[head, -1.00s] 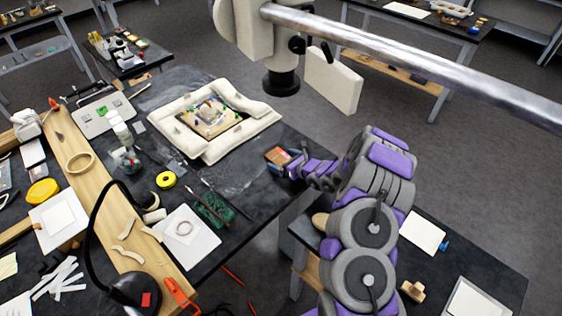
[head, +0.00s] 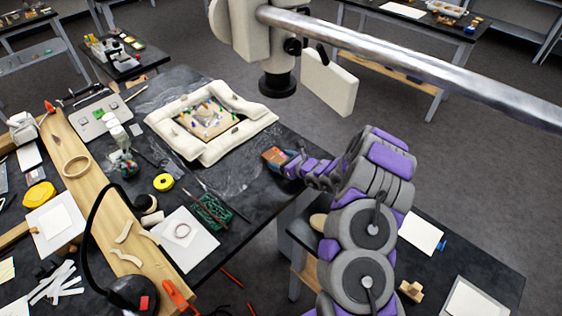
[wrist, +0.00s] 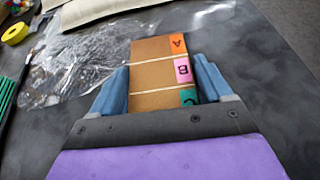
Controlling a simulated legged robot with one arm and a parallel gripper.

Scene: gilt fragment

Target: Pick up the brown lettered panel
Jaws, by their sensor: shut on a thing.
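The brown lettered panel (wrist: 152,75) fills the space between my fingers in the wrist view. It is a brown board with pale lines across it and orange, pink and green tabs marked A, B and C along its right side. My gripper (wrist: 163,88) has blue fingers on both sides of the panel and is shut on it. In the head view the panel (head: 275,157) shows small at the tip of my gripper (head: 284,163), by the right edge of the dark table. The panel's near end is hidden by my gripper. I cannot tell whether the panel touches the table.
Crumpled clear plastic (wrist: 85,62) lies left of my gripper. A cream padded frame (head: 250,130) holding a fragment sits behind and left. Yellow tape (head: 163,182) and a green rack (head: 211,211) lie left. A metal boom (head: 400,70) crosses above.

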